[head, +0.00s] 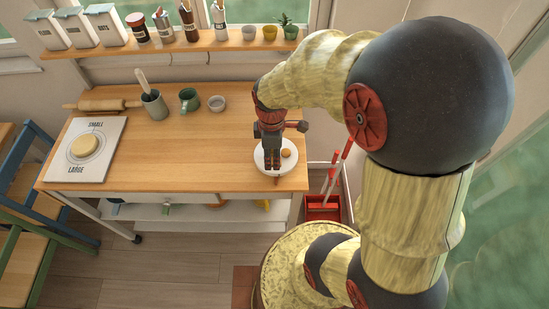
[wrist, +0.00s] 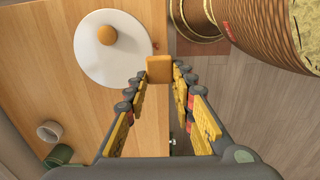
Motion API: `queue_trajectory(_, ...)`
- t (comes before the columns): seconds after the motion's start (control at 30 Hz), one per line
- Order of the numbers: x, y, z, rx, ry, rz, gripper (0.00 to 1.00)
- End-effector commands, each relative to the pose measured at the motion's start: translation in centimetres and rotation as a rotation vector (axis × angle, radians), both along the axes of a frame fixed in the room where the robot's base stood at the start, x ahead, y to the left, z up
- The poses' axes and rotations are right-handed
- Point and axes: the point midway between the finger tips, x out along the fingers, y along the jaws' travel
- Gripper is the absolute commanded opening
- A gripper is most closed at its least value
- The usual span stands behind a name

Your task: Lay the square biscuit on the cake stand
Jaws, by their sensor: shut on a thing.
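The square biscuit (wrist: 159,69) is a flat tan piece pinched between the fingertips of my gripper (wrist: 160,76) in the wrist view. In the head view my gripper (head: 272,166) points down in front of the white round cake stand (head: 259,161), hiding part of it, and the biscuit is hard to make out. In the wrist view the cake stand (wrist: 98,62) is up and left of the biscuit, which appears just off its rim, near the worktop's edge. A small round orange-brown item (wrist: 107,34) lies on the stand.
A white board (head: 103,127) marked SMALL and LARGE, bearing a round pale piece (head: 84,146), lies at the left. The worktop's middle is clear.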

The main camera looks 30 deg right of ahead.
Motion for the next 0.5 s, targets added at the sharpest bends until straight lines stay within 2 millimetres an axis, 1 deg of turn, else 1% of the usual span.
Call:
queue_trajectory(0.03, 0.8, -0.7, -0.7, 0.001, 0.004, -0.003, 0.13)
queue_trajectory(0.1, 1.6, -1.3, -2.1, 0.002, 0.006, -0.002, 0.13)
queue_trajectory(0.3, 3.6, -2.8, -5.0, 0.001, 0.003, -0.001, 0.13)
queue_trajectory(0.5, 4.4, -3.3, -5.9, 0.001, 0.001, 0.000, 0.13)
